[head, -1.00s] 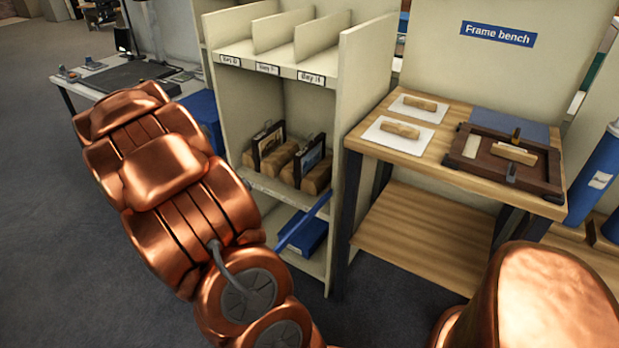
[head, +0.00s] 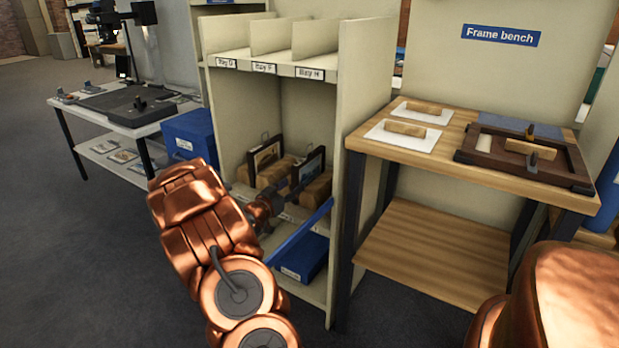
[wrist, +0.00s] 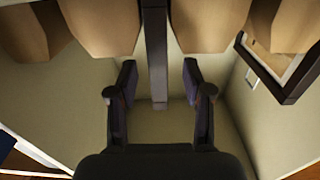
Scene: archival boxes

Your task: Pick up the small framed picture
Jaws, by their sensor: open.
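Two dark-framed pictures stand upright in wooden holders in the open shelf bay: a left one (head: 266,154) and a right one (head: 309,166). I cannot tell for sure which is smaller. My gripper (head: 293,193) is at the bay's front, by the right picture. In the wrist view, my gripper (wrist: 158,88) is open, and a dark frame (wrist: 155,45) shows edge-on in line with the gap between its fingers. I see no contact. The other framed picture (wrist: 288,92) is at the right edge there, showing a pale face. The holders partly hide both pictures' lower parts.
Wooden holder blocks (wrist: 100,22) flank the frame closely. The cabinet's side wall (head: 362,130) bounds the bay on the right. The frame bench (head: 440,155) stands right.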

